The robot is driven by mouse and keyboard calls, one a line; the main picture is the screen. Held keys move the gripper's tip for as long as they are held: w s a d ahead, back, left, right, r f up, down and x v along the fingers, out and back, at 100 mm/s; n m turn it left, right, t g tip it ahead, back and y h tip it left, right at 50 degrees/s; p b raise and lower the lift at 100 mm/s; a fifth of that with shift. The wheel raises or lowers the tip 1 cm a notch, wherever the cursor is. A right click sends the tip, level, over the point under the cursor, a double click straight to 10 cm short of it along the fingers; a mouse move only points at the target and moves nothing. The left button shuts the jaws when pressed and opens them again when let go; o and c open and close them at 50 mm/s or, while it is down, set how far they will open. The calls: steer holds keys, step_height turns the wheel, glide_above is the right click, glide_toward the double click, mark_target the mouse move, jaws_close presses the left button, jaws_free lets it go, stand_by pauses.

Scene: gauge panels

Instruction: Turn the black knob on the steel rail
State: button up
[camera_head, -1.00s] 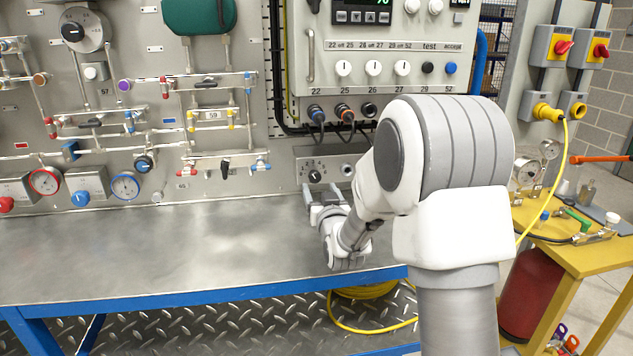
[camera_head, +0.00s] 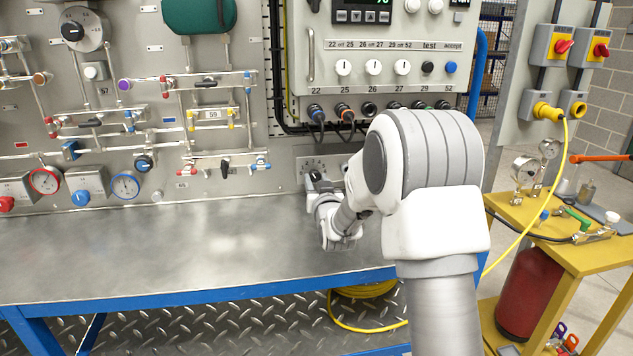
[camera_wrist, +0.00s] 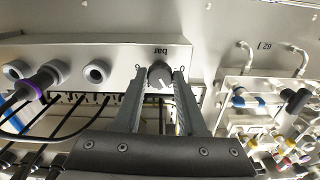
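The black knob (camera_wrist: 160,75) is on the front of a grey steel rail (camera_wrist: 95,55) below the big control box. It has a pale pointer line and stands under the upside-down word "bar" in the wrist view. My gripper (camera_wrist: 161,80) has one finger on each side of the knob, with the fingertips close to its sides. The fingers are spread apart; I cannot tell whether they touch the knob. In the head view my gripper (camera_head: 320,183) is up against the rail (camera_head: 308,160) and hides most of the knob.
Round sockets (camera_wrist: 98,71) and a plug with a purple ring (camera_wrist: 42,83) sit beside the knob on the rail. Cables hang from the control box (camera_head: 385,50). The steel bench top (camera_head: 150,250) is clear. A yellow table (camera_head: 560,250) stands at the right.

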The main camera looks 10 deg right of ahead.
jaws_close()
steer(key=shift+f+n+b, duration=0.1)
steer(key=shift+n+b, duration=0.3)
steer(key=shift+b, duration=0.25)
steer(key=n+b, duration=0.2)
steer(key=b, duration=0.1)
steer(key=shift+f, duration=0.15)
steer(key=n+b, duration=0.5)
steer(key=shift+b, duration=0.4)
steer(key=shift+r+n+b, duration=0.15)
steer(key=shift+n+b, duration=0.65)
steer(key=shift+n, duration=0.25)
steer(key=shift+r+n+b, duration=0.1)
steer(key=shift+n+b, duration=0.65)
steer(key=shift+n, duration=0.3)
steer(key=shift+r, duration=0.1)
